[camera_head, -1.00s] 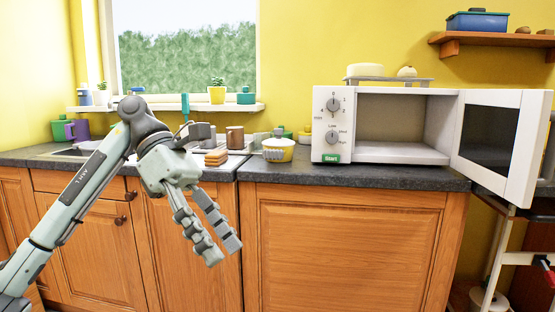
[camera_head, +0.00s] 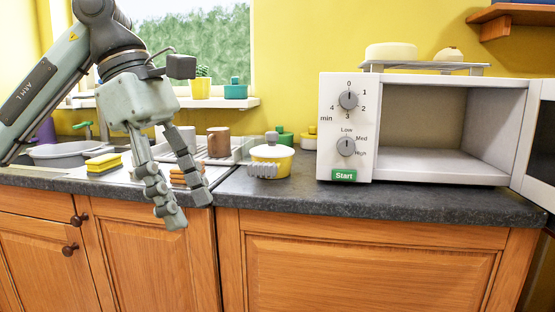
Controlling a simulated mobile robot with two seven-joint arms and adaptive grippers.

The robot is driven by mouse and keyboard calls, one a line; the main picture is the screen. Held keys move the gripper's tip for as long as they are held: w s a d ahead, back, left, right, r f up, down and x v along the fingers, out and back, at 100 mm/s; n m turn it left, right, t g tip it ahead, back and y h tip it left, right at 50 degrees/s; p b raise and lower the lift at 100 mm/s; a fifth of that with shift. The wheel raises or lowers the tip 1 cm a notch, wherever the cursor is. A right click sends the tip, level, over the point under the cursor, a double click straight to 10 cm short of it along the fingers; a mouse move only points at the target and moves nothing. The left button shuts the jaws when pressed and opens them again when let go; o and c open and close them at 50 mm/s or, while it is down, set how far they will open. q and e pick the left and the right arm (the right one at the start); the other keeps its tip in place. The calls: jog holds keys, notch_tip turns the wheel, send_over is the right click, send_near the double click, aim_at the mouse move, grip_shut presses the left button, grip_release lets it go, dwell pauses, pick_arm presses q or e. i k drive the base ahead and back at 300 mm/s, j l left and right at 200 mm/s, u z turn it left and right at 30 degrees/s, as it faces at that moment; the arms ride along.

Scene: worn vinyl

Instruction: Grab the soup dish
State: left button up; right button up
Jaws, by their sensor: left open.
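A small round yellow dish (camera_head: 283,166) with a white lid and a grey knob stands on the dark counter, left of the microwave; it looks like the soup dish. A grey ribbed piece (camera_head: 262,171) shows at its front left. My left gripper (camera_head: 187,207) points down with its two fingers apart and empty. In the picture it is left of the dish and a little lower, over the counter's front edge, not touching the dish. My right gripper is not in view.
The white microwave (camera_head: 345,130) stands right of the dish with its door open. Behind my gripper are a dish rack with a brown mug (camera_head: 218,142) and a sink (camera_head: 70,153). A yellow sponge (camera_head: 103,163) lies nearby. The counter (camera_head: 300,201) in front of the dish is clear.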

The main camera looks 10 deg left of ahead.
aim_at(262, 168)
jog(key=i, duration=1.1)
